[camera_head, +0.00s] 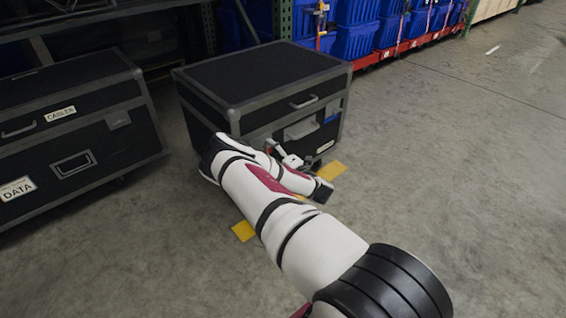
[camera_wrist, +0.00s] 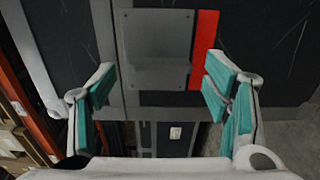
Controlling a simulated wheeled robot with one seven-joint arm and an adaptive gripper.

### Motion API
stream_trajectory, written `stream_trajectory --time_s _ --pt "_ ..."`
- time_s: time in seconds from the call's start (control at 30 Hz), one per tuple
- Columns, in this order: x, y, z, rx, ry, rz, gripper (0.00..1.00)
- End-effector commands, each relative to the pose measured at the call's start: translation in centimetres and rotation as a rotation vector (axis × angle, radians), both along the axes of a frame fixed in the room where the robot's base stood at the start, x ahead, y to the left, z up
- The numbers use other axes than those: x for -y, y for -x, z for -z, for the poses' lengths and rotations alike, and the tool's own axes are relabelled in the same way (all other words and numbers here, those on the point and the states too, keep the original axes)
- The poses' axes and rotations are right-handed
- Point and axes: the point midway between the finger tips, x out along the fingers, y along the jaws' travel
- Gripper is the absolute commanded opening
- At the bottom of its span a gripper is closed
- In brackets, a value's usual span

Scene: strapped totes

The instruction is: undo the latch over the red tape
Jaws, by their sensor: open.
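In the wrist view a grey latch plate (camera_wrist: 155,65) sits on the dark case, with a ledge across its middle. A strip of red tape (camera_wrist: 205,50) runs along its right side. My gripper (camera_wrist: 158,88) is open, with one teal-padded finger on each side of the latch; the right finger overlaps the tape's lower end in the picture. Nothing is between the fingers, and contact cannot be told. In the head view the black case (camera_head: 262,78) stands ahead; my arm covers its lower left front, and no red tape shows there.
Another grey latch (camera_head: 302,129) with blue tape (camera_head: 331,119) is on the case's right front, below a handle (camera_head: 303,102). A second black case (camera_head: 70,125) stands at left. Blue totes (camera_head: 355,42) line the back. Yellow floor marks (camera_head: 331,170) lie near the case; floor at right is clear.

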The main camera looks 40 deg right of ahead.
Motion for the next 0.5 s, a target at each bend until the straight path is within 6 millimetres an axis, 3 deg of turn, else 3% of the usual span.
stream_trajectory --time_s 0.2,0.5 --pt "0.1 4.7 0.3 -0.008 0.001 0.002 0.70" --pt "0.7 6.1 1.3 -0.030 0.000 0.021 0.70"
